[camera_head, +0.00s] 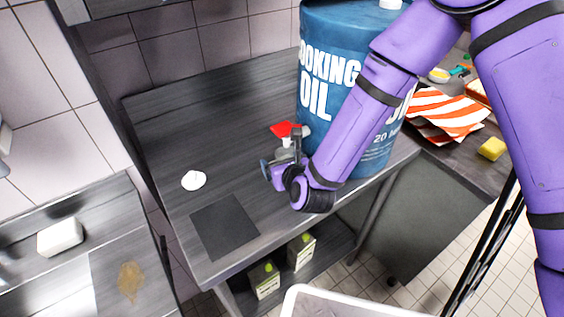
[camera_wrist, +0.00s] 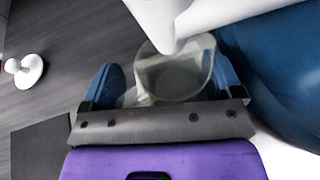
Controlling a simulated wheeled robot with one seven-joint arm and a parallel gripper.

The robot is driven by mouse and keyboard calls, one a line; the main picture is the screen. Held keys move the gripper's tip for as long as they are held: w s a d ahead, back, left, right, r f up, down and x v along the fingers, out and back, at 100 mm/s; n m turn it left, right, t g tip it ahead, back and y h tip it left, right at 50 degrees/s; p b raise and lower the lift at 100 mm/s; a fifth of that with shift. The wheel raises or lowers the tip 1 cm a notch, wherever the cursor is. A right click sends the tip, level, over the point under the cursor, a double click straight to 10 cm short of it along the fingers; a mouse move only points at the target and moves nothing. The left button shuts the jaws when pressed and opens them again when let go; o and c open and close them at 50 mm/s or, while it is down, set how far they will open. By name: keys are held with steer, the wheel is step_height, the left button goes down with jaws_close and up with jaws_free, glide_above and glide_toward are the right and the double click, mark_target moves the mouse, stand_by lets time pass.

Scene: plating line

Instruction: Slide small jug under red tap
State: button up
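The small jug (camera_wrist: 172,78) is clear and stands between my fingers in the wrist view, its mouth towards the camera. My gripper (camera_wrist: 165,78) has one blue finger on each side of it. The right finger meets its wall; I cannot tell whether the left one presses it. A white spout (camera_wrist: 168,18) overlaps the jug's far rim in that view. In the head view the red tap handle (camera_head: 285,129) sits low on the blue oil drum (camera_head: 318,62). My gripper (camera_head: 275,168) is just in front of the tap, and the jug is mostly hidden there.
A dark square mat (camera_head: 225,227) and a white knobbed piece (camera_head: 193,180) lie on the grey counter (camera_head: 170,130) to the left. A striped cloth (camera_head: 440,112) and yellow sponge (camera_head: 492,148) lie right. The counter left of the drum is mostly clear.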

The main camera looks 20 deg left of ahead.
steer(key=o, duration=0.8)
steer(key=v, duration=1)
steer(key=shift+s+d+r, duration=0.1)
steer(key=shift+s+d, duration=0.15)
steer(key=shift+s, duration=0.05)
